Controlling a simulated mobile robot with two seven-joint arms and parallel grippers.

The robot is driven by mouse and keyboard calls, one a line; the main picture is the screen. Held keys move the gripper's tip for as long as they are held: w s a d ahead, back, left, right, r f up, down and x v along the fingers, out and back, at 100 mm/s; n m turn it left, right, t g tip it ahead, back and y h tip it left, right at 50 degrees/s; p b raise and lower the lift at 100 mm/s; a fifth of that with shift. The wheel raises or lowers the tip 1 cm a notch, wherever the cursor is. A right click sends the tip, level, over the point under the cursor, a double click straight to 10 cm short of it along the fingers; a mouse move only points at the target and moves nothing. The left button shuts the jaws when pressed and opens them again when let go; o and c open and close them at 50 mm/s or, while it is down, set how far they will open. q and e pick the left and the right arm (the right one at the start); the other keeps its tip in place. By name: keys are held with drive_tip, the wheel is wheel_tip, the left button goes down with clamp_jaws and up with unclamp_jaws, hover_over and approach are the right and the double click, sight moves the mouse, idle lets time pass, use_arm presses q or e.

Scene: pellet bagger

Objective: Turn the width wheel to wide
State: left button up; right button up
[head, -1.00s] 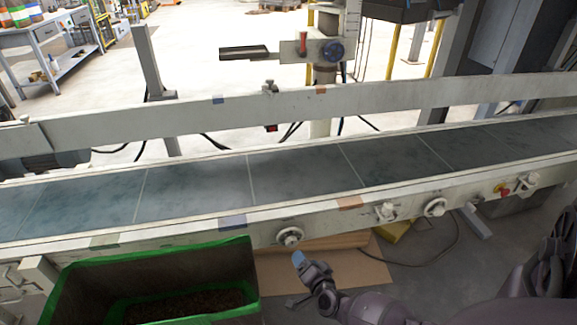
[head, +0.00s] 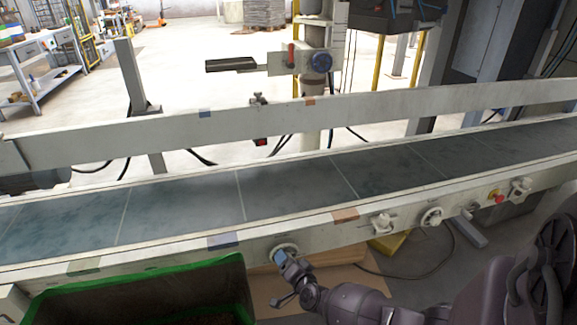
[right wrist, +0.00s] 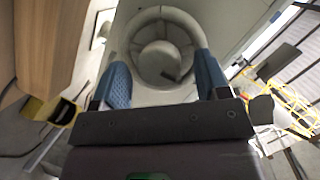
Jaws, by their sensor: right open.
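A round pale wheel (head: 284,250) sits on the front rail of the conveyor, partly hidden behind my right gripper (head: 282,260). In the right wrist view the wheel (right wrist: 161,50) faces the camera, with a raised round hub in its middle. My right gripper (right wrist: 164,78) is open there, with one blue fingertip on each side of the wheel's lower part. I cannot tell whether the fingers touch the rim. A second round wheel (head: 432,216) sits further right on the same rail. No width markings are readable. My left gripper is not in view.
A green-rimmed bin (head: 140,277) stands below the rail, left of the right gripper. Further right on the rail are a pale knob (head: 382,223) and a red button (head: 499,198). The conveyor belt (head: 290,185) is empty.

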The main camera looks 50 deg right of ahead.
drive_tip(key=c, duration=0.9)
drive_tip(key=shift+r+p, duration=0.15)
drive_tip(key=shift+p, duration=0.25)
